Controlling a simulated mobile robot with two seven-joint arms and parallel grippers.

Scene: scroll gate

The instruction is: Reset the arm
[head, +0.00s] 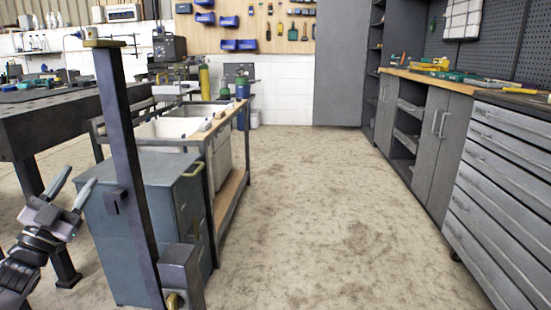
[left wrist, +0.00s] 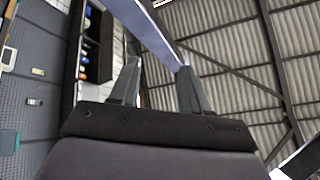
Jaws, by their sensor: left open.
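My left gripper (head: 77,184) is at the lower left of the head view, tilted upward, with its two fingers spread apart and nothing between them. In the left wrist view its fingers (left wrist: 159,72) point up toward the roof, also apart and empty. A dark upright post (head: 122,150) with a tan cap (head: 104,43) stands just right of the gripper, apart from it in the head view. A grey bar (left wrist: 147,28) crosses beyond the fingertips in the left wrist view; I cannot tell whether it touches them. My right gripper is not in view.
A blue-grey cabinet (head: 145,215) stands behind the post, beside a cart (head: 232,190) with white bins. A dark workbench (head: 60,125) is at the left. Grey drawers (head: 500,175) line the right wall. The concrete floor (head: 310,220) between is clear.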

